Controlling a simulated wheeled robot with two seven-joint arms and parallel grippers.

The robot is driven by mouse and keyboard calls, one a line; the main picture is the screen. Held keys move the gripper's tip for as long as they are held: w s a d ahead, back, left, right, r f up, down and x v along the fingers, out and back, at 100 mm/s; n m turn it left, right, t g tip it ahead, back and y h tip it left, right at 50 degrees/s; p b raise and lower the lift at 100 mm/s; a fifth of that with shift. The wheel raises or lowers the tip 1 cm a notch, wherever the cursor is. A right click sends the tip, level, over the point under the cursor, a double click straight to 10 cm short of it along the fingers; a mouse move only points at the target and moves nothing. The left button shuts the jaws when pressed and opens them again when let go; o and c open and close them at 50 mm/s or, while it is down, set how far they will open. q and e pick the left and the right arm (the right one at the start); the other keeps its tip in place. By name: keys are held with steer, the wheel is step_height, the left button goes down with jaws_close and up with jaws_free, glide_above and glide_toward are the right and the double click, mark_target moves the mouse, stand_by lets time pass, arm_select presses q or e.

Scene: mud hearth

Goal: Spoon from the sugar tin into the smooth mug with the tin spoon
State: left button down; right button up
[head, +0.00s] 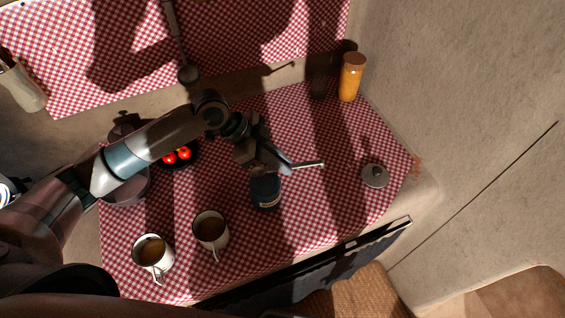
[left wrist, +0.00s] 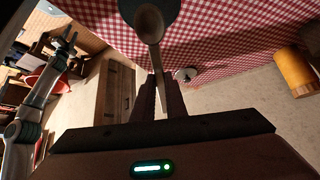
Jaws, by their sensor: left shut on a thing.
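My left gripper (head: 284,166) is shut on the tin spoon (head: 309,165), whose handle sticks out to the right in the head view. In the left wrist view the spoon (left wrist: 150,25) runs up from between the fingers (left wrist: 167,100), and its bowl overlaps a dark round tin (left wrist: 128,8). I cannot tell whether the bowl holds anything. In the head view this dark blue tin (head: 265,198), apparently the sugar tin, stands just below the gripper. Two pale mugs with brown contents, one (head: 223,240) nearer the tin and one (head: 141,262) further left, stand upright. I cannot tell which is smooth.
A grey lid (head: 375,175) lies on the checked cloth to the right. An orange jar (head: 349,84) stands at the back. Red tomatoes (head: 184,153) sit in a dark dish beside my arm. My right gripper (left wrist: 68,40) shows small in the left wrist view, jaws unclear.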

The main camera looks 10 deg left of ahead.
mark_target(270, 170)
arm_select(q)
steer(key=shift+a+f+h+b, duration=0.25)
steer(key=shift+f+h+b, duration=0.2)
steer(key=shift+f+b, duration=0.85)
steer(key=shift+a+f+h+b, duration=0.25)
steer(key=shift+f+h+b, duration=0.25)
steer(key=shift+b, duration=1.45)
steer(key=shift+f+b, duration=0.25)
steer(key=shift+b, duration=0.05)
steer(key=shift+f+b, duration=0.5)
steer(key=shift+f, duration=0.45)
steer(key=shift+r, duration=0.1)
steer(key=shift+r+p, duration=1.9)
steer(key=shift+r, duration=0.4)
steer(key=shift+s, duration=0.1)
